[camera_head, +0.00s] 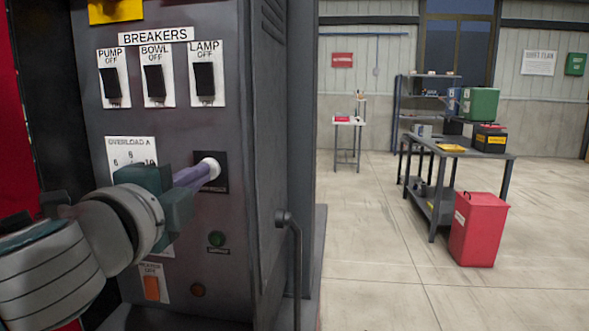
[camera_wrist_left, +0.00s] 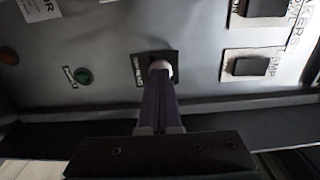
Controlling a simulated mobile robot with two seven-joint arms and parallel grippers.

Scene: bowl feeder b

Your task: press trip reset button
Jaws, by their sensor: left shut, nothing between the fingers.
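The trip reset button looks like a pale round knob (camera_head: 210,167) on a black square plate (camera_head: 219,184), right of the overload dial on the grey breaker panel (camera_head: 240,130). My left gripper (camera_head: 199,174) is shut and empty, its purple-grey fingers pointing at the knob. The fingertips meet or nearly meet the knob and partly cover it. In the left wrist view the knob (camera_wrist_left: 160,66) sits right at the fingertips. I cannot tell how far it is pushed in. My right gripper is not in view.
Three black breaker switches (camera_head: 154,83) sit above. A green button or lamp (camera_head: 216,239) and an orange switch (camera_head: 151,288) sit below. A vertical handle (camera_head: 296,265) stands out at the cabinet's right side. The floor to the right is open, with a workbench (camera_head: 430,145) and red bin (camera_head: 478,230) farther back.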

